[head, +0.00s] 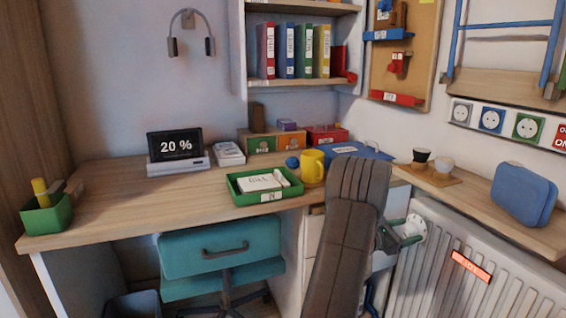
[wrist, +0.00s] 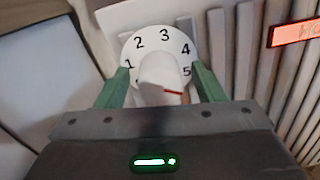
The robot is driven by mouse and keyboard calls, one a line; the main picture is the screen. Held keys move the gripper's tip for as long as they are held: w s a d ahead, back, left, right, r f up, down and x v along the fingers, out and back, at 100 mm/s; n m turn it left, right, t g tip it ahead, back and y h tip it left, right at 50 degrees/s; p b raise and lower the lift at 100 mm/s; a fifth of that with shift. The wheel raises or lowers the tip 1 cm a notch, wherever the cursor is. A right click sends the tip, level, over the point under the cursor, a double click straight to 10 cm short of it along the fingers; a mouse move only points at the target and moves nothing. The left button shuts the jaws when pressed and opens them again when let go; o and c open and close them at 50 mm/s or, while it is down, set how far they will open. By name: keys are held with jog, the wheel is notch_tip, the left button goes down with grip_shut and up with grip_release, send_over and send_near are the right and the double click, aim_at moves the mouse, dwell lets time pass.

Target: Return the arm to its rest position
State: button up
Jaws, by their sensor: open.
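My gripper (head: 402,236) is at the end of my dark arm, in front of the radiator at the right of the desk. In the wrist view my gripper (wrist: 161,82) has its two green fingers apart, one on each side of the white knob (wrist: 160,72) of a dial (wrist: 139,43) numbered 1 to 5. I cannot tell whether the fingers touch the knob. A small red mark shows on the knob's lower right. In the head view the dial (head: 414,226) is partly hidden by my gripper.
The radiator (head: 435,262) with a red label (head: 471,267) is close behind my gripper. A shelf (head: 470,198) above it holds cups and a blue case (head: 524,195). The desk (head: 110,200) carries a green tray (head: 240,196) and a yellow mug (head: 313,166) beside my arm. A teal chair (head: 215,255) stands below.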

jog(key=v, duration=0.5)
jog(key=shift+a+p, duration=0.25)
jog(key=shift+p, duration=0.15)
